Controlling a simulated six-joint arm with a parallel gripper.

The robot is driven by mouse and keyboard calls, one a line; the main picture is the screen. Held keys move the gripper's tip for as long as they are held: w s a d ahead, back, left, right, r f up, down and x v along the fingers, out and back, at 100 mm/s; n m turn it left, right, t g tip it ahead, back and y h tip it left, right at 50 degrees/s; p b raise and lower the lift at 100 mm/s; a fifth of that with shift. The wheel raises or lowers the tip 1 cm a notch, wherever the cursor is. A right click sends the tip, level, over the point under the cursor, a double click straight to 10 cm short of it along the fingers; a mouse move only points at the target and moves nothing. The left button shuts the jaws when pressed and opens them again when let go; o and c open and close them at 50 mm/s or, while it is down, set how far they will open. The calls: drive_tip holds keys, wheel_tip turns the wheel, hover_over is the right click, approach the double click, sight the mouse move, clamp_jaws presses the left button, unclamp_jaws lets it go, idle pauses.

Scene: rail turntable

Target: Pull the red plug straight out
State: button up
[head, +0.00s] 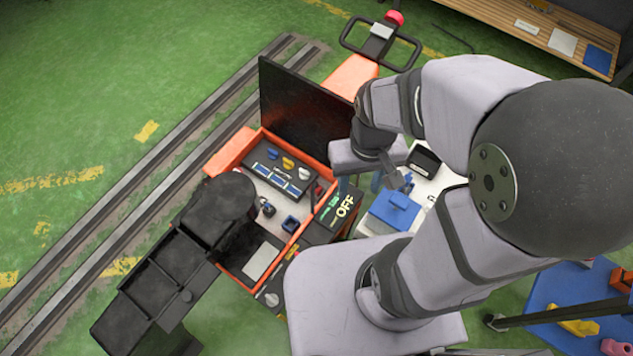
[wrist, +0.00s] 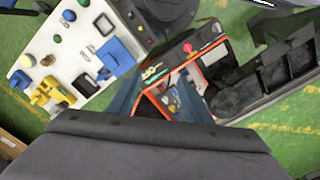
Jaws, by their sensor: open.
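A small red piece (wrist: 187,48) shows in the wrist view, on a dark housing (wrist: 182,38) at the end of the orange-edged open box (wrist: 146,100). It may be the red plug, but it is too small to tell its shape or seating. In the head view I cannot make it out; my arm covers part of that area. My gripper (head: 358,190) is open and empty above the right side of the box. Its two grey-blue fingers also show in the wrist view (wrist: 157,97), apart from the red piece.
The dark raised lid (head: 300,110) stands behind the box. A black trough-like structure (head: 150,285) lies to the left. A white bench (wrist: 68,45) holds several coloured parts. Rails (head: 150,165) cross open green floor.

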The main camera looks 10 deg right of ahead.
wheel_tip(320, 180, down, 28)
drive_tip(key=s+a+g+b, duration=0.1)
drive_tip(key=g+b, duration=0.3)
drive_tip(key=b, duration=1.3)
drive_tip(key=w+f+b, duration=0.2)
drive_tip(key=w+f, duration=0.1)
drive_tip(key=f, duration=0.1)
drive_tip(key=w+a+f+n+b, duration=0.1)
drive_tip(key=w+f+b, duration=0.1)
drive_tip(key=f, duration=0.3)
drive_tip(key=w+a+f+n+b, duration=0.1)
drive_tip(key=w+f+b, duration=0.1)
drive_tip(key=w+f, duration=0.3)
drive_tip(key=shift+a, duration=0.1)
drive_tip(key=w+n+t, duration=0.2)
drive_tip(key=w, duration=0.6)
wheel_tip(320, 180, up, 2)
drive_tip(key=r+n+t, duration=0.1)
drive_tip(key=t, duration=0.1)
hover_over(316, 187)
drive_tip(key=shift+s+f+p, duration=0.1)
drive_tip(key=shift+f+p, duration=0.15)
drive_tip(key=shift+p, duration=0.05)
drive_tip(key=n, duration=0.2)
drive_tip(key=shift+w+n, duration=0.2)
drive_tip(key=shift+n, duration=0.2)
drive_tip(key=shift+f+b, duration=0.5)
drive_tip(key=shift+f, duration=3.15)
